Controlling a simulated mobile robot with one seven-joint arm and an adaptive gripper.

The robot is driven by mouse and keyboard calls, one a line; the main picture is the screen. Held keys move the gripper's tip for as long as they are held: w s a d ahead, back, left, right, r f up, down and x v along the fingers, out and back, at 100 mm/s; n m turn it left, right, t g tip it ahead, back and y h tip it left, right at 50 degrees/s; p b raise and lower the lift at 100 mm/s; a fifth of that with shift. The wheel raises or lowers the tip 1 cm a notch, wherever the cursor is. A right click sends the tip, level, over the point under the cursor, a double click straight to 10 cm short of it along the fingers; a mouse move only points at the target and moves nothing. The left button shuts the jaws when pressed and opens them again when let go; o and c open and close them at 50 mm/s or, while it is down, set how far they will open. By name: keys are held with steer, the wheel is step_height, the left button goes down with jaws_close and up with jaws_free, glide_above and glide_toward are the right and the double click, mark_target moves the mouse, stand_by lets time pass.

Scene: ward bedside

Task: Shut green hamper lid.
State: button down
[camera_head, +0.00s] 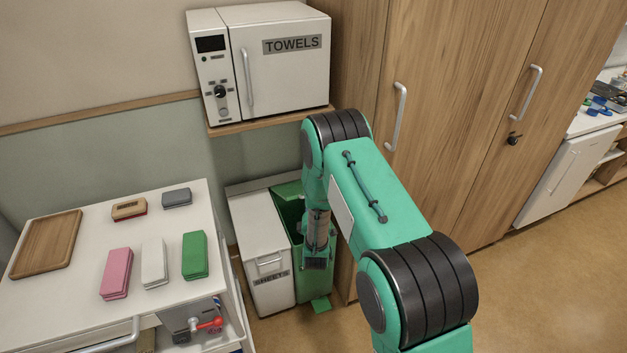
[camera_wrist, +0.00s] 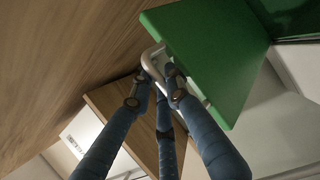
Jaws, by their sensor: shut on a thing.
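The green hamper (camera_head: 312,284) stands on the floor, partly hidden by my arm. Its green lid (camera_head: 286,190) is raised, and a dark opening shows below it. In the wrist view the lid (camera_wrist: 215,55) is a flat green panel with a pale bar handle (camera_wrist: 149,62) at its edge. My gripper (camera_wrist: 157,82) has its blue-grey fingers closed around this handle. In the head view my arm hides the fingers' hold on the handle.
A white sheets hamper (camera_head: 262,240) stands close on the left. A shelf (camera_head: 270,118) with a towels cabinet (camera_head: 280,55) is above. The tall wooden wardrobe (camera_head: 450,110) is close on the right. A white cart (camera_head: 80,230) holds several coloured blocks.

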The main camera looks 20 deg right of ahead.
steer(key=s+f+m+t+h, duration=0.1)
steer(key=s+f, duration=0.3)
steer(key=f, duration=0.9)
steer(key=s+f+m+t+h, duration=0.2)
steer(key=s+f+t, duration=0.1)
steer(key=f, duration=0.9)
steer(key=shift+s+f, duration=0.35)
steer(key=shift+s, duration=0.25)
steer(key=shift+f, duration=0.15)
steer(key=c, duration=1.9)
jaws_free()
steer(key=shift+w, duration=0.1)
steer(key=shift+w+r, duration=0.15)
steer(key=shift+r, duration=0.05)
steer(key=shift+a, duration=0.15)
